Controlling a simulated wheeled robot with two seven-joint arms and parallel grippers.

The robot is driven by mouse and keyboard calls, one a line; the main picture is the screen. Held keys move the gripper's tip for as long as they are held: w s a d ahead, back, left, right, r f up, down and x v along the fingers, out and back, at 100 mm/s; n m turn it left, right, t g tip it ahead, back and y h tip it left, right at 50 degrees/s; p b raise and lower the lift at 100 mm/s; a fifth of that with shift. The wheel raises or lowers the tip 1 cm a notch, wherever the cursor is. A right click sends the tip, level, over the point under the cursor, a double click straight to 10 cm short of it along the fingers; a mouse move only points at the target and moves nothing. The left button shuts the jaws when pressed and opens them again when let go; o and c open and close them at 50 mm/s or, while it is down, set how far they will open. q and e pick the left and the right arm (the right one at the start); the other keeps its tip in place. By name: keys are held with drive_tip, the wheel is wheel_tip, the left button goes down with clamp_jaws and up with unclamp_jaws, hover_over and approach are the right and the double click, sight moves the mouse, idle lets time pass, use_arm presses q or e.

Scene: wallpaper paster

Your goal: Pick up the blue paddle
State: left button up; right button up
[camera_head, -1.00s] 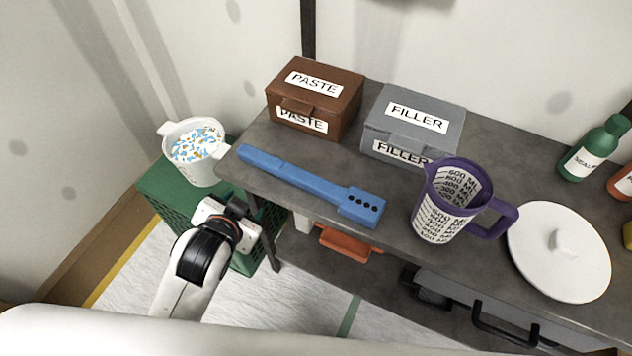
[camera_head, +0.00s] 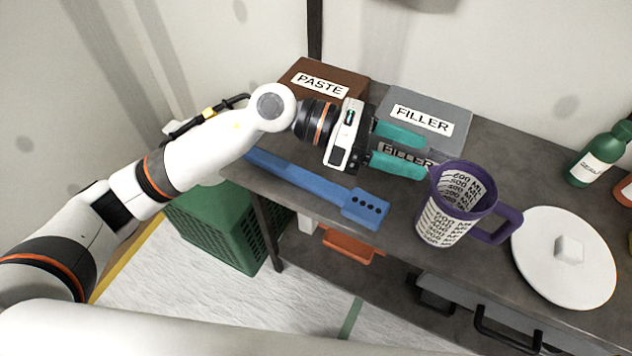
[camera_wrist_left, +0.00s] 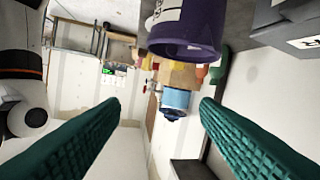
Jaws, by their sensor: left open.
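The blue paddle (camera_head: 318,183) lies flat on the grey table near its front left edge, its wide end with several dark holes towards the right. My left gripper (camera_head: 412,150) is open and empty, above the table between the paddle and the filler box. Its teal fingers point right, towards the purple measuring jug (camera_head: 455,205). My left forearm crosses above the handle end of the paddle and hides part of it. In the left wrist view the two fingers (camera_wrist_left: 160,115) are wide apart, with the jug (camera_wrist_left: 185,35) ahead at the top. The paddle is not in that view.
The brown paste box (camera_head: 345,78) and grey filler box (camera_head: 440,105) stand at the back of the table (camera_head: 400,205). A white round lid (camera_head: 550,270) and green bottle (camera_head: 600,150) are at the right. A green crate (camera_head: 225,225) stands below left.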

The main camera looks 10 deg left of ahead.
use_arm(q)
drive_tip(key=w+a+f+m+y, duration=0.4)
drive_tip(key=a+f+y, duration=0.2)
drive_tip(key=a+y, duration=0.1)
drive_tip(key=m+t+y, duration=0.1)
drive_tip(key=t+y, duration=0.2)
drive_tip(key=y, duration=0.6)
hover_over(276, 161)
wheel_tip(276, 161, down, 6)
drive_tip(key=shift+a+f+p, duration=0.1)
drive_tip(key=shift+f+p, duration=0.1)
drive_tip(key=shift+p, duration=0.35)
wheel_tip(276, 161, down, 5)
drive_tip(key=shift+r+p, duration=0.1)
drive_tip(key=shift+p, duration=0.5)
drive_tip(key=shift+f, duration=0.45)
drive_tip(key=shift+c, duration=0.2)
